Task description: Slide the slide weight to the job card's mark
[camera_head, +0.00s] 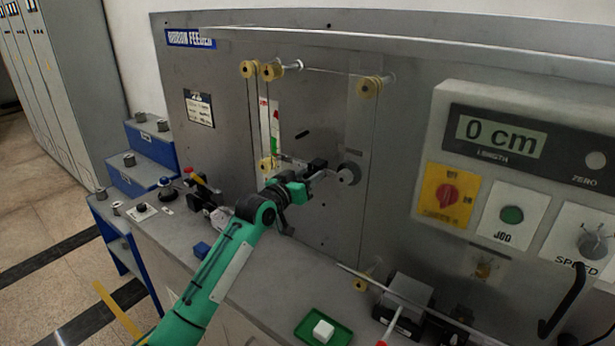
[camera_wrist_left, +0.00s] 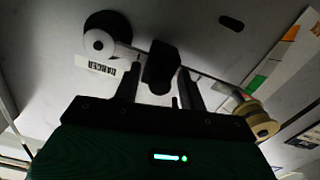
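The slide weight, a small black block (camera_head: 317,164), sits on a thin rod on the grey panel, left of a round grey knob. In the left wrist view the block (camera_wrist_left: 161,66) is between my two fingertips. My left gripper (camera_head: 303,178) reaches it from the front left. Its fingers (camera_wrist_left: 160,88) stand open on both sides of the block, with a narrow gap visible. A dark card with pale print (camera_head: 199,108) is on the panel's left; its text is too small to read. My right gripper is not in view.
Yellow rollers (camera_head: 369,87) carry a thin line above the arm. A white strip with green and red marks (camera_head: 274,128) is behind the rod.

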